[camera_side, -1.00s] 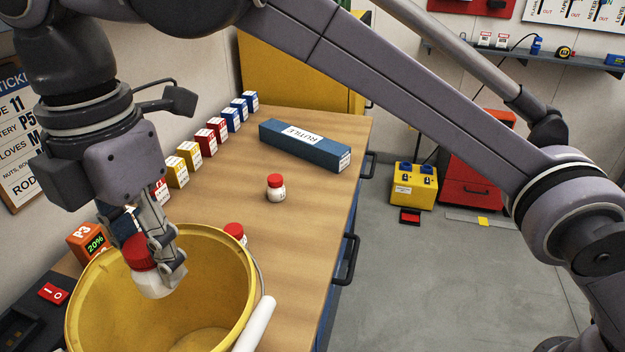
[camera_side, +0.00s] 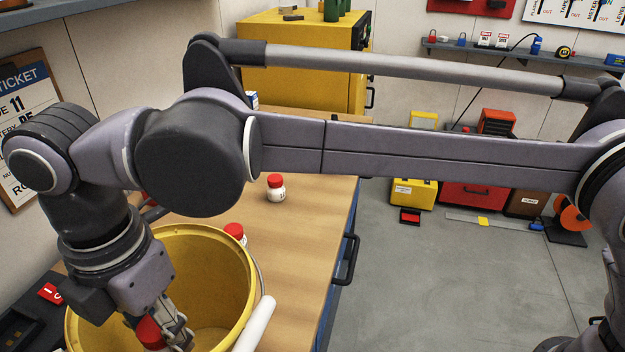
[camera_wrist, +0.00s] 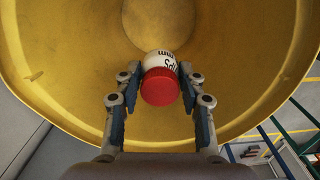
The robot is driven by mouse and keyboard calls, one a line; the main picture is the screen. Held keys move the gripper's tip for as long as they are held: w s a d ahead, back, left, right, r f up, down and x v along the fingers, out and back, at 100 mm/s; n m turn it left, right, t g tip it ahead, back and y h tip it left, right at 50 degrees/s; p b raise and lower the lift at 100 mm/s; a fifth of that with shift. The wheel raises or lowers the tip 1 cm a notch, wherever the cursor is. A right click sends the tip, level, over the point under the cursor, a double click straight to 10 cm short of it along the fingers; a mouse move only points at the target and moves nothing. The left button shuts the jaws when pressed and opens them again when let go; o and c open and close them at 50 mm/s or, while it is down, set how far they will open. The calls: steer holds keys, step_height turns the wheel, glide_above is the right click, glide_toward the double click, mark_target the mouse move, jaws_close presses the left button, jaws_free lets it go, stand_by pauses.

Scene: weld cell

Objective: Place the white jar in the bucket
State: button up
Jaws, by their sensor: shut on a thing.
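My gripper (camera_side: 172,335) is shut on a white jar with a red lid (camera_side: 150,333), inside the yellow bucket (camera_side: 246,290). In the wrist view the jar (camera_wrist: 161,80) sits between the two fingers of my gripper (camera_wrist: 162,90), its red lid toward the camera, with the yellow bucket (camera_wrist: 235,100) wall around and beyond it. In the side view the lower part of the jar is cut off or hidden, so I cannot tell whether it touches the bucket floor.
Two more red-lidded white jars stand on the wooden bench (camera_side: 300,235): one jar (camera_side: 276,187) farther back and another jar (camera_side: 235,233) close behind the bucket rim. A white handle grip (camera_side: 255,325) hangs at the bucket's right side. My arm hides much of the bench's back.

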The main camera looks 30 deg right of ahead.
step_height(320, 180, down, 12)
steer(key=shift+f, duration=0.2)
stand_by(0.4)
steer(key=shift+f, duration=0.15)
steer(key=o, duration=1.2)
step_height(320, 180, up, 12)
steer(key=shift+r, duration=0.15)
